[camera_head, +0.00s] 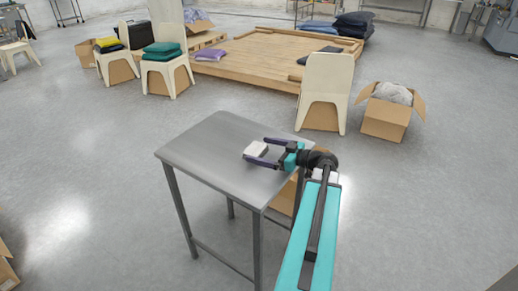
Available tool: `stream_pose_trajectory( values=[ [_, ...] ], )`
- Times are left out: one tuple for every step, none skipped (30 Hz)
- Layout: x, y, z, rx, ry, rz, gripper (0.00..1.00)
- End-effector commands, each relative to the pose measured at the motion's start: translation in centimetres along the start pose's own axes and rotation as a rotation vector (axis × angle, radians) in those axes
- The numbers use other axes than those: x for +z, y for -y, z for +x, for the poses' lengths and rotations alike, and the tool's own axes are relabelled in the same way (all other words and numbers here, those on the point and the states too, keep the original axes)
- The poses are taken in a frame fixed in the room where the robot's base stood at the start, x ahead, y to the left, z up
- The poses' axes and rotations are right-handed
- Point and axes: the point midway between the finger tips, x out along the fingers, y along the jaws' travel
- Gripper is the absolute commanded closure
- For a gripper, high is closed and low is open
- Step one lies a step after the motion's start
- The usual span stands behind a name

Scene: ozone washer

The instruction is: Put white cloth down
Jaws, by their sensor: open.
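The white cloth (256,149) is a small, pale folded block near the right side of the grey metal table (205,143). It looks to be resting on the tabletop. My gripper (257,153) reaches in from the right, with its dark fingers spread apart. The fingertips are at the cloth, one on its far side and one on its near side. The gripper is open, and I cannot tell whether a finger touches the cloth.
Cream chairs stand behind the table, the nearest one (326,82) close to my arm. An open cardboard box (386,119) with grey fabric is at the right. A low wooden platform (268,60) lies at the back. The left part of the tabletop is clear.

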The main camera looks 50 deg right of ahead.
Motion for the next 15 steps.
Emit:
stream_pose_trajectory(
  values=[
    [0.2,0.0,-0.8,0.003,0.0,0.0,0.04],
    [0.2,0.0,-1.3,0.002,0.0,0.0,0.04],
    [0.2,0.0,-1.9,0.002,0.0,0.0,0.04],
    [0.2,0.0,-2.3,0.003,0.0,0.0,0.04],
    [0.1,0.0,-2.7,0.002,0.0,-0.001,0.04],
    [0.1,0.0,-3.3,0.002,0.0,-0.001,0.04],
    [0.1,0.0,-3.7,0.003,0.0,-0.001,0.04],
    [0.1,0.0,-4.1,0.003,0.0,-0.001,0.04],
    [0.1,0.0,-4.7,0.002,0.0,-0.002,0.04],
    [0.1,0.0,-5.1,0.002,-0.001,-0.001,0.04],
    [0.1,0.0,-5.5,0.003,-0.001,-0.001,0.04],
    [0.1,0.0,-6.0,0.002,-0.001,-0.001,0.04],
    [0.1,0.0,-6.4,0.002,-0.001,-0.001,0.04],
    [0.1,0.0,-6.8,0.002,-0.001,-0.001,0.04],
    [0.1,0.0,-7.2,0.002,-0.001,0.0,0.04]
  ],
)
